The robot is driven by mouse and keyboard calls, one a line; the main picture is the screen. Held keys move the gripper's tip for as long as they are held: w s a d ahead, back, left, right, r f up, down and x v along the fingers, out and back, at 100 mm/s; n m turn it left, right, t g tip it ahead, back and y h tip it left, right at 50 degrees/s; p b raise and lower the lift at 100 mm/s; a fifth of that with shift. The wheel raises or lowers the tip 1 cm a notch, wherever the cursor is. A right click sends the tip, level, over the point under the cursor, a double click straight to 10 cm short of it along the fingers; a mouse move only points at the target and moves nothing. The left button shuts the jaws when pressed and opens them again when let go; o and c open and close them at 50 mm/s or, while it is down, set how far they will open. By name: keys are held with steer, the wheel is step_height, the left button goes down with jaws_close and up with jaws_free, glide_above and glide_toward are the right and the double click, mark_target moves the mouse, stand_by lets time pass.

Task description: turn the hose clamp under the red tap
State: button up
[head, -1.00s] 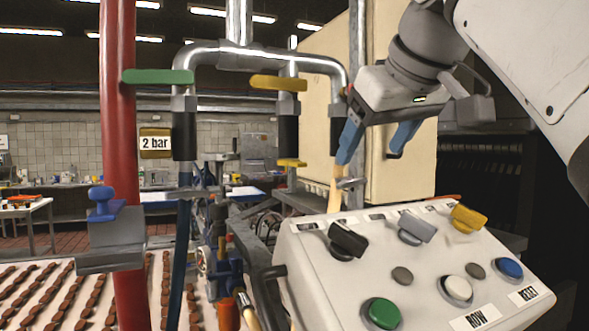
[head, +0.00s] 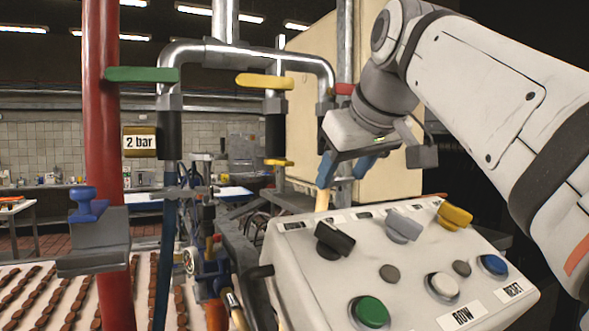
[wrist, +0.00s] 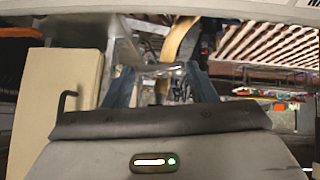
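The red tap handle (head: 343,89) sits on the right down-pipe, partly behind my arm. A pale hose (head: 322,200) hangs below that pipe; a tan curved length, probably this hose, shows in the wrist view (wrist: 178,40). The metal hose clamp (head: 342,180) is just below my fingers in the head view. In the wrist view the clamp's bar (wrist: 163,70) lies between and beyond the two blue fingertips. My gripper (head: 346,170) is open, pointing down, with a gap between its fingers (wrist: 162,86). I cannot tell whether either finger touches the clamp.
A sloping control panel (head: 300,262) with knobs and buttons stands just below and right of my gripper. Green (head: 141,74) and yellow (head: 264,81) taps are to the left. A red column (head: 101,170) stands farther left. A cream cabinet (head: 395,185) is behind.

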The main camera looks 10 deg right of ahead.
steer(key=c, duration=0.5)
steer(key=shift+d+r+y+p, duration=0.1)
steer(key=shift+d+y+p, duration=0.05)
steer(key=shift+y+p, duration=0.2)
steer(key=shift+m+y, duration=0.35)
steer(key=shift+m, duration=0.05)
steer(key=o, duration=1)
steer(key=v, duration=0.7)
steer(key=shift+s+d+r, duration=0.1)
steer(key=shift+d+r, duration=0.05)
steer(key=shift+r, duration=0.15)
